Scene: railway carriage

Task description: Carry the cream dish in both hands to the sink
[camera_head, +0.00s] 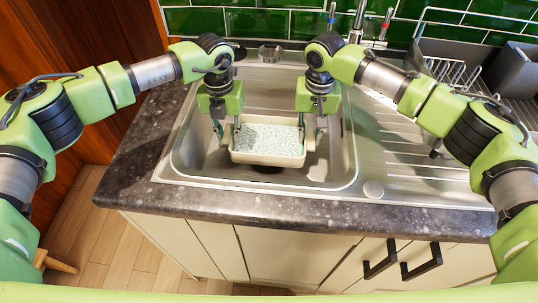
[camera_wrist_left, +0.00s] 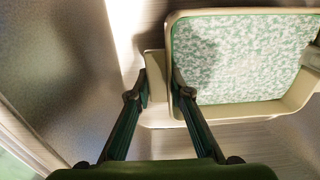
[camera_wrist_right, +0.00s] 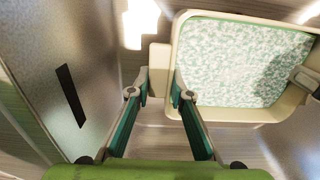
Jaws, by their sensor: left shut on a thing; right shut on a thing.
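The cream dish (camera_head: 266,159) is inside the basin of the steel sink (camera_head: 193,170). It is rectangular, with a green-and-white speckled inner floor, and looks about level. I cannot tell whether it touches the basin floor. My left gripper (camera_head: 228,129) points down at the dish's left end and is shut on the tab handle there; this handle (camera_wrist_left: 156,116) shows between the fingers in the left wrist view. My right gripper (camera_head: 310,130) is shut on the handle at the right end, and that handle (camera_wrist_right: 157,113) shows between its fingers in the right wrist view.
The ribbed draining board (camera_head: 400,170) lies right of the basin, with a wire rack (camera_head: 450,72) and a grey container (camera_head: 510,70) behind. The tap (camera_head: 357,22) stands at the back. The dark worktop edge (camera_head: 240,207) runs along the front, above cream cupboards.

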